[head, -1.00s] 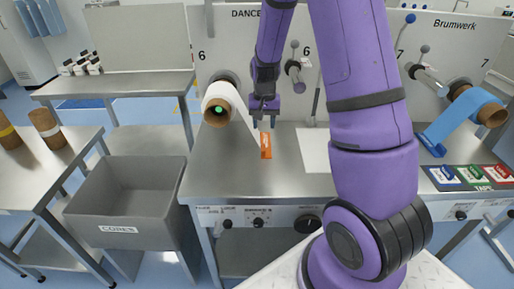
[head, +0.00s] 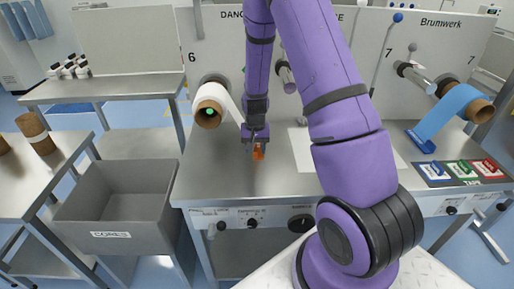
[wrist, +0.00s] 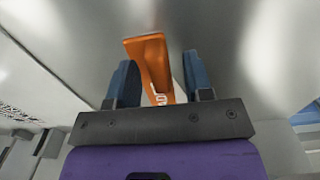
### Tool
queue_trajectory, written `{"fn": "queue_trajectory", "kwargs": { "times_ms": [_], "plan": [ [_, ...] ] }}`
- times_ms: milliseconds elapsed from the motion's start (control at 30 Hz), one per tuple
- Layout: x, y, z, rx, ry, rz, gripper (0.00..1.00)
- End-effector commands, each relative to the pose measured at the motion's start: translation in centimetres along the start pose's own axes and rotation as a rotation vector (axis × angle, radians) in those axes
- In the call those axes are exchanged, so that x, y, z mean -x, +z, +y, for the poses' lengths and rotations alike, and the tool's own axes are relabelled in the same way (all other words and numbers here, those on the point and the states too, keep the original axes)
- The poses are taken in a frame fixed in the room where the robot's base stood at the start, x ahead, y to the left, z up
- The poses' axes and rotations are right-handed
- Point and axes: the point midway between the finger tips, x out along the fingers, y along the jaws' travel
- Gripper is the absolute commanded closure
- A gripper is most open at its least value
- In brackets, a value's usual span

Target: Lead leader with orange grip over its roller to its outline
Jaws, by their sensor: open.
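The orange grip (head: 259,152) is at the lower end of the white leader (head: 234,108), which hangs from the white roll (head: 211,92) on spindle 6. The grip is at the steel table, partly hidden behind my gripper in the head view. My gripper (head: 256,146) is open, low over the table at the grip. In the wrist view the orange grip (wrist: 152,62) extends between and beyond the two open fingers (wrist: 158,80); I cannot tell whether either touches it. The roller (head: 285,75) is a grey bar partly hidden behind my arm. No outline is clearly visible.
A white sheet (head: 301,148) lies on the table (head: 215,175), partly behind my arm. A grey cores bin (head: 112,195) stands at left. A blue web (head: 445,118) hangs at right near several coloured cards (head: 464,170). The table's front left is clear.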

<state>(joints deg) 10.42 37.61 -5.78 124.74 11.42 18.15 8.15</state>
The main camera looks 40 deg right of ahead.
Motion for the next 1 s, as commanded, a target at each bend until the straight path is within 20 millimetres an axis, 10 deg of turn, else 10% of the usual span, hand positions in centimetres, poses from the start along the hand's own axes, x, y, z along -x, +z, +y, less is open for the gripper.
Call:
{"fn": "queue_trajectory", "kwargs": {
  "times_ms": [233, 433, 1000],
  "plan": [
    [-0.1, 0.0, 0.0, 0.0, 0.0, 0.001, 0.53],
    [-0.1, 0.0, 0.0, 0.0, 0.0, 0.001, 0.99],
    [0.9, -0.3, 0.1, 0.0, -0.001, 0.003, 1.0]
  ]
}}
